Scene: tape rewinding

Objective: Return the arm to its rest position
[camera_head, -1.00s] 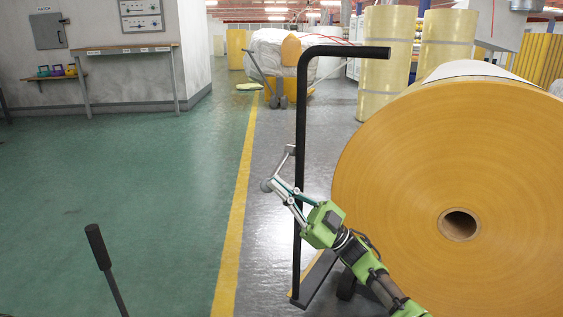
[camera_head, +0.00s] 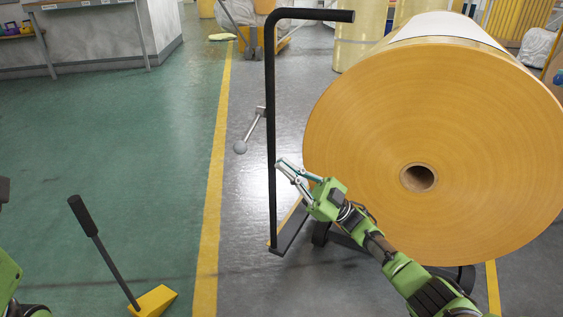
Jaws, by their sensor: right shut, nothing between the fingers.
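My right arm comes in from the lower right, and its green right gripper (camera_head: 284,168) is shut and empty. It is just right of the black upright pole (camera_head: 271,110), in front of the large orange-brown roll (camera_head: 440,120). A short grey lever with a ball knob (camera_head: 240,147) sticks out to the left of the pole, apart from the fingers. Of my left arm only a green part shows at the lower left edge; its gripper is out of view.
A black handle on a yellow base (camera_head: 153,302) stands at the lower left. A workbench (camera_head: 88,5) stands at the far left. Pale yellow rolls stand behind the large roll.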

